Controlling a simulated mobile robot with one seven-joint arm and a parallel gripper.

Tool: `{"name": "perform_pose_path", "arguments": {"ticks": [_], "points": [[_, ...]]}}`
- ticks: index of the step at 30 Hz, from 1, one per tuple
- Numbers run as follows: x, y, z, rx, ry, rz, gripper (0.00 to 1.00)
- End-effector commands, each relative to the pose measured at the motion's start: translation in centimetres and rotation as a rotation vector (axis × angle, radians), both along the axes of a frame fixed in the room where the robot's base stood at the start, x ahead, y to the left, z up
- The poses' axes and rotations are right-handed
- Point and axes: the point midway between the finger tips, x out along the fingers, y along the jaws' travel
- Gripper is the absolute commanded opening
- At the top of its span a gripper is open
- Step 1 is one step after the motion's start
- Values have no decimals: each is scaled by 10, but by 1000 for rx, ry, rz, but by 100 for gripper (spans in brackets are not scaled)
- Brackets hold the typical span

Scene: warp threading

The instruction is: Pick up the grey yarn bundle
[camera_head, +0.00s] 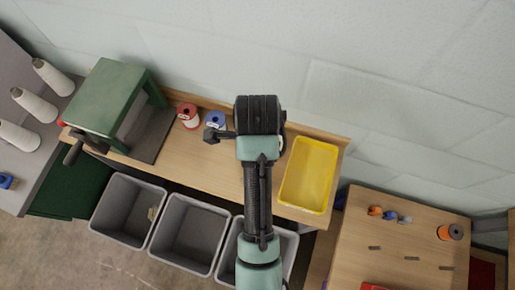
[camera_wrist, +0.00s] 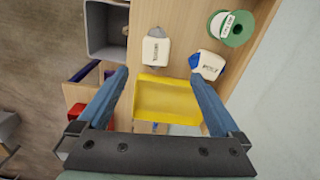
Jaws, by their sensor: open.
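A grey yarn bundle (camera_wrist: 156,46) with a white printed label shows in the wrist view. It lies on the wooden bench beyond the yellow tray (camera_wrist: 168,97). A blue yarn bundle (camera_wrist: 207,64), also labelled, lies to its right. My gripper (camera_wrist: 160,76) is open and empty; its blue fingers are spread wide, with the grey bundle above the gap between their tips in the picture, apart from them. In the head view my arm hides my gripper's fingers and both these bundles.
A green spool (camera_wrist: 232,28) stands beyond the blue bundle. A grey bin (camera_wrist: 105,30) is at the bench edge. The head view shows a red spool (camera_head: 189,115), a blue spool (camera_head: 215,121), a green press-like machine (camera_head: 108,101) and a side table (camera_head: 400,245) with small coloured items.

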Motion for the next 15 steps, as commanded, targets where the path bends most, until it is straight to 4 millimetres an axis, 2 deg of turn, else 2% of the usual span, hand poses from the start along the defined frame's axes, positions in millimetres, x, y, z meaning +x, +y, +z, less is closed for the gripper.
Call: {"name": "perform_pose_path", "arguments": {"ticks": [2, 9, 15], "points": [[-6, 0, -14, 0, 25, -17, 100], [-6, 0, -55, 0, 26, -18, 100], [-5, 0, -76, -1, 20, -18, 100]]}}
